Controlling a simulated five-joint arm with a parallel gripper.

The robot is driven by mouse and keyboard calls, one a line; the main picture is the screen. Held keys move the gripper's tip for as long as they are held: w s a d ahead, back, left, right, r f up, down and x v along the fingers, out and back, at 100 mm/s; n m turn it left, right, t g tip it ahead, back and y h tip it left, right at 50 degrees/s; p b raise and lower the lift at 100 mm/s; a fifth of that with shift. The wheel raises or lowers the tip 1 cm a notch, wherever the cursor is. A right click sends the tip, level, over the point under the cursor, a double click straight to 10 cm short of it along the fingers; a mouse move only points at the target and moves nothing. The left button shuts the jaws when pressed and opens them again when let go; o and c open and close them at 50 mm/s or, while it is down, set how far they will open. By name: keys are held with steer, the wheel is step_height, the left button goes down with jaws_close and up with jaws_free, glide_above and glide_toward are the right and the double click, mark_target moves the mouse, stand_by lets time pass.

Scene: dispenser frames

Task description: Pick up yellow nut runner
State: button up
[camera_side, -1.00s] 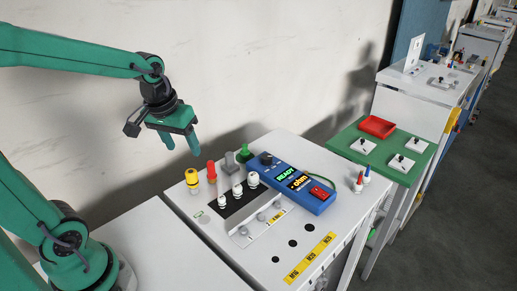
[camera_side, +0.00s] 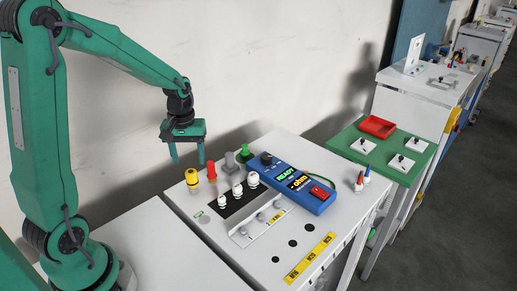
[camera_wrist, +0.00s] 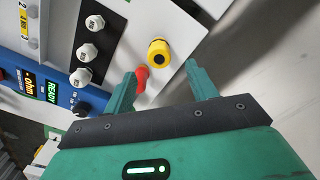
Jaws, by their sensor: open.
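The yellow nut runner (camera_side: 192,178) stands upright at the back left corner of the white bench, with a pale lower part. In the wrist view the yellow nut runner (camera_wrist: 158,53) is seen from above, with a dark centre, just beyond my fingertips and roughly between their lines. My gripper (camera_side: 187,162) is open and empty, pointing down above and behind the back edge of the bench. In the wrist view my gripper (camera_wrist: 160,80) has its two green fingers apart, with the red tool (camera_wrist: 142,75) close to the left finger.
The red tool (camera_side: 211,171) stands right beside the yellow one. Grey (camera_side: 229,161) and green (camera_side: 244,152) tools follow along the row. White fittings (camera_side: 237,188) stand in front, and a blue meter (camera_side: 290,182) lies to the right. The white surface (camera_side: 170,250) at left is clear.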

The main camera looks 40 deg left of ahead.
mark_target(191, 171)
steer(key=shift+f, duration=1.25)
steer(key=shift+f, duration=0.1)
steer(key=shift+s+d+f, duration=0.1)
steer(key=shift+d+f, duration=0.05)
steer(key=shift+f, duration=2.4)
steer(key=c, duration=1.1)
steer(key=shift+o, duration=0.2)
steer(key=shift+r, duration=0.2)
